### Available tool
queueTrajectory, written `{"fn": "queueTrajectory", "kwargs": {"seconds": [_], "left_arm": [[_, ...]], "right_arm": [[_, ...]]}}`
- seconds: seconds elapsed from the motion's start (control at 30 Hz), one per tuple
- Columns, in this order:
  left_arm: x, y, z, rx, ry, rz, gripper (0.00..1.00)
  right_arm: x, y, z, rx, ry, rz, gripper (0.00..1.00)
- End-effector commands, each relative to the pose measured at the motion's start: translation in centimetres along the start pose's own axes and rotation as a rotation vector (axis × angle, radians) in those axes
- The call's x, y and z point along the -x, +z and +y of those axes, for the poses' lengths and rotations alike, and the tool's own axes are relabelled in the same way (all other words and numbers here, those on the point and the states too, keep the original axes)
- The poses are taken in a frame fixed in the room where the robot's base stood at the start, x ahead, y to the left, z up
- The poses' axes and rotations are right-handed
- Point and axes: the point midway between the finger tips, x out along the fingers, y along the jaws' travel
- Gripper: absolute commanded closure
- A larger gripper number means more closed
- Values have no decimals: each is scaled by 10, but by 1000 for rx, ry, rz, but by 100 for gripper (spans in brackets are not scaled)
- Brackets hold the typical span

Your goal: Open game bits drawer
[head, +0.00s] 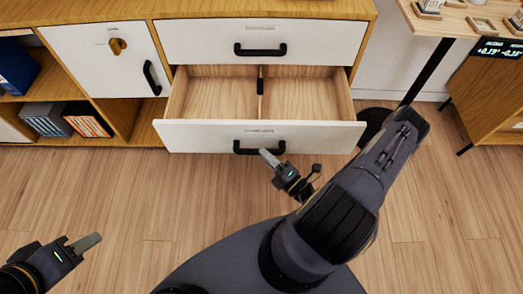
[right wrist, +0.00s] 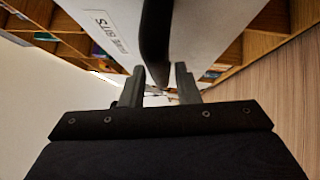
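The game bits drawer (head: 190,137) is the lower white-fronted drawer, pulled well out. Its wooden inside is bare on both sides of a middle divider. Its black handle (head: 246,150) is on the front, and the GAME BITS label (right wrist: 108,30) reads upside down in the right wrist view.
A closed upper drawer (head: 215,42) sits above the open one. A table leg (head: 427,70) stands to the right. The wooden floor in front is clear.

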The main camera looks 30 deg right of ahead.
Motion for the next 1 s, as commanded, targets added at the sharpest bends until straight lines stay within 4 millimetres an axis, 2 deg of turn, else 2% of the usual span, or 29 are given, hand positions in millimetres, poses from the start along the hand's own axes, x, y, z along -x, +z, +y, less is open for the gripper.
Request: {"fn": "queueTrajectory", "kwargs": {"seconds": [0.2,0.33,1.0], "left_arm": [[3,-2,1,0,0,0,61],[4,-2,2,0,0,0,61],[4,-2,2,0,0,0,61]], "right_arm": [[36,1,0,1,-3,-4,71],[48,0,0,1,-1,-1,71],[50,0,0,0,0,-1,71]]}}
